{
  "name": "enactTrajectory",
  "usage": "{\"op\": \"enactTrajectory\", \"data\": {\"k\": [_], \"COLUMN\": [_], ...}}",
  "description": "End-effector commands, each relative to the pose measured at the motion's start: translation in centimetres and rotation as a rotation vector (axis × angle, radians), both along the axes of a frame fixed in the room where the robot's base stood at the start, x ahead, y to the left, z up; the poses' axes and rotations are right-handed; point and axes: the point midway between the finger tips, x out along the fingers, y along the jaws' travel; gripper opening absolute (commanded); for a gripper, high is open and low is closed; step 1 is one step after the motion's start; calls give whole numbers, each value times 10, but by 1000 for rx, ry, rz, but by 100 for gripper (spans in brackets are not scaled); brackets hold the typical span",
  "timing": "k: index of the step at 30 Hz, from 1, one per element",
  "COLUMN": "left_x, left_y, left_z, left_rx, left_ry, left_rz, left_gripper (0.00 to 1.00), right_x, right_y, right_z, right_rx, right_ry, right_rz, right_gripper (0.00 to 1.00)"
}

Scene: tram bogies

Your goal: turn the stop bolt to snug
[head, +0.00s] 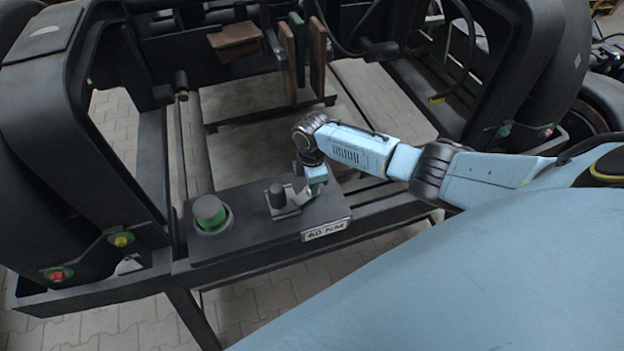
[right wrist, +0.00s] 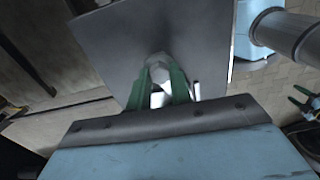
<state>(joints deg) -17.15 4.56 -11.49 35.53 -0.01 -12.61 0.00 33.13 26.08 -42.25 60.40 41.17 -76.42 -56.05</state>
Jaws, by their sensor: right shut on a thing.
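In the right wrist view, the stop bolt (right wrist: 158,66) shows as a pale grey hex head against a flat grey plate (right wrist: 150,28). The green fingers of my right gripper (right wrist: 162,86) stand on either side of it and are shut on it. In the head view, my right gripper (head: 316,186) reaches down to the right end of a dark bench plate. The bolt itself is hidden there by the gripper. My left gripper is in neither view.
A green-sided dark knob (head: 211,210) sits at the left of the dark plate (head: 246,232). A "60 NM" label (head: 326,230) is on its front edge. Frame uprights (head: 75,130) and brown and green pads (head: 300,50) stand around and behind.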

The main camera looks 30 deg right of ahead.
Motion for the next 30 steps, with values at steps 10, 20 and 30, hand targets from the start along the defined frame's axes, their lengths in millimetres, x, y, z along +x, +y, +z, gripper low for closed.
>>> {"op": "enactTrajectory", "data": {"k": [10,20,30], "left_x": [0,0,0], "left_y": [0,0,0], "left_z": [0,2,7], "left_rx": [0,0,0], "left_ry": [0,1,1], "left_rz": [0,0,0], "left_gripper": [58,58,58], "right_x": [0,1,1], "right_y": [0,-1,-1], "right_z": [0,10,79], "right_rx": [1,0,0], "right_ry": [0,-2,-5], "right_rz": [3,2,4], "right_gripper": [43,43,43]}}
